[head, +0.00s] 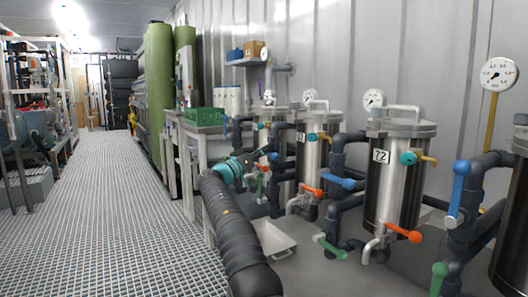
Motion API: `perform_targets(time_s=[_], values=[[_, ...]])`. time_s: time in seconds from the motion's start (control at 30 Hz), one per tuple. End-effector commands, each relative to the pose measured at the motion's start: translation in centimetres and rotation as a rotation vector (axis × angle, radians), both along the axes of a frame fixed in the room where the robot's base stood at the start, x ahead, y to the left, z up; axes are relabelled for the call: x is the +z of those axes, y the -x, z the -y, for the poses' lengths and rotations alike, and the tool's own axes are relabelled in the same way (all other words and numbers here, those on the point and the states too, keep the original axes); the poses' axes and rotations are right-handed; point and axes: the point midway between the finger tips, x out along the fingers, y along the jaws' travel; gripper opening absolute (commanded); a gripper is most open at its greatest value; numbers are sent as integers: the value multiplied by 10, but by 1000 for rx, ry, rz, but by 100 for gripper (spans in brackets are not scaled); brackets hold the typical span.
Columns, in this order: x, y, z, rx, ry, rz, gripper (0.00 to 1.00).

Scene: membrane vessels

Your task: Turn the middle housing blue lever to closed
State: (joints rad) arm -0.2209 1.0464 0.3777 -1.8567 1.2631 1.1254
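A steel housing with a "72" tag (405,185) stands right of centre, with a second steel housing (313,150) behind it to the left. A blue lever (337,182) on the dark pipe left of the "72" housing lies nearly flat, angled slightly down to the right. Another blue lever (457,190) stands upright on the pipe farther right. A small blue part (273,156) shows near my gripper. I cannot tell for sure which housing counts as the middle one. My gripper (257,162) is small and dark, beyond my wrist's teal joint, in front of the farther housings; its fingers are unclear.
Orange levers (403,233) and green levers (331,247) stick out low among the dark pipes. A white tray (272,240) lies on the grey platform right of my arm. A bench with a green crate (205,116) stands behind. The grated floor (110,205) at left is clear.

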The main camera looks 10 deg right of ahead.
Motion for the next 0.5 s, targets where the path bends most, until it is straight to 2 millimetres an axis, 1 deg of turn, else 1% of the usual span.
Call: perform_targets(time_s=[0.03, 0.13, 0.3, 0.5], values=[[-6, -2, 1, -2, -3, -10, 0], [0, -2, 1, -2, -3, -10, 0], [22, -1, 2, -3, -2, -6, 0], [42, 0, 3, -4, 0, -1, 0]])
